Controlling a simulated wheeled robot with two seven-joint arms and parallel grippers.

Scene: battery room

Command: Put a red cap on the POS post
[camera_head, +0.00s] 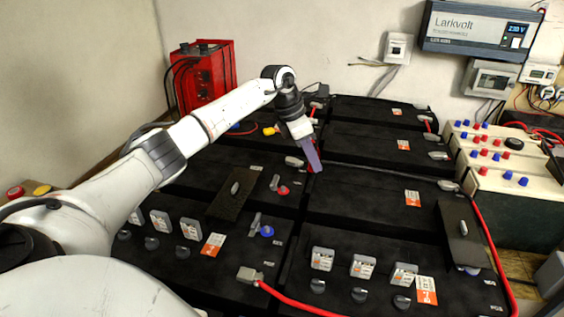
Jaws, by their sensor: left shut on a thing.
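My left gripper (314,160) reaches in from the left and points down over the black batteries, near the middle of the view. Another red cap (283,190) sits on a battery just below and left of the gripper, beside a grey terminal clamp (274,182). A blue cap (267,231) sits lower, beside another grey clamp. The POS marking is too small to read. My right gripper is not in view.
Pale boxes (518,191) with several red and blue caps stand at the right. A red cable (489,240) runs along the right battery, and another lies at the front. A red charger (207,77) stands at the back left. A flat dark cover (231,194) lies left of the gripper.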

